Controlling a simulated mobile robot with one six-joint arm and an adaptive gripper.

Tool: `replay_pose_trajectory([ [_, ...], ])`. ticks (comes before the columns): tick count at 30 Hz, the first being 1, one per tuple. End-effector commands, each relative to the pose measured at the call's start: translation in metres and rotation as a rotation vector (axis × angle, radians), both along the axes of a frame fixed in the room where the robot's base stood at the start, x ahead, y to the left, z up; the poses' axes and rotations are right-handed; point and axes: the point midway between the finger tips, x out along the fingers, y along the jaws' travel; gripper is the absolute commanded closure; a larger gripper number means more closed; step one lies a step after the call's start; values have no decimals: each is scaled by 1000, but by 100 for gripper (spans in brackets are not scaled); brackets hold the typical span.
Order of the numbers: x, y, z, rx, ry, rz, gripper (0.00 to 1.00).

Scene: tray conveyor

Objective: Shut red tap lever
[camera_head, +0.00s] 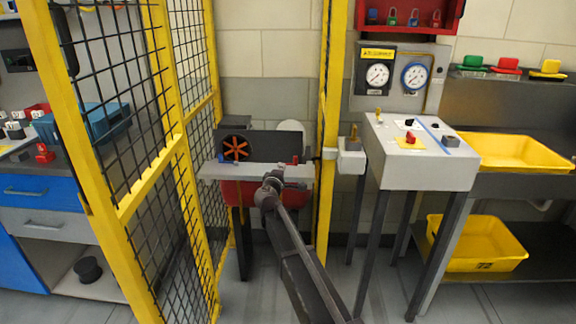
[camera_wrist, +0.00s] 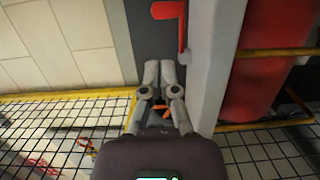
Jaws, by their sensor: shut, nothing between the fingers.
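The red tap lever (camera_wrist: 180,22) shows at the top of the wrist view, with a flat handle pointing left and a stem running down beside a pale grey edge. A small red piece (camera_head: 295,159) at the right end of the grey shelf in the head view looks like the same lever. My gripper (camera_wrist: 161,64) is shut and empty. Its fingertips are just below and left of the lever's stem in the wrist view, apart from the handle. Whether they touch the stem cannot be told. In the head view, my arm hides part of the shelf front.
A yellow-framed mesh fence (camera_head: 172,140) stands left of my arm, and a yellow post (camera_head: 328,120) stands right. An orange handwheel (camera_head: 236,148) is behind the shelf (camera_head: 245,171). A red tank (camera_wrist: 262,85) is at right in the wrist view. A grey control stand (camera_head: 425,170) is farther right.

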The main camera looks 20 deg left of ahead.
Motion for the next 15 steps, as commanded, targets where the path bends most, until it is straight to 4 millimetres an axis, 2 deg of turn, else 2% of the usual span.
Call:
replay_pose_trajectory([
  [1,-13,-5,0,0,0,1,100],
  [6,-39,-14,1,0,0,-1,100],
  [15,-67,-23,1,0,0,-3,100],
])
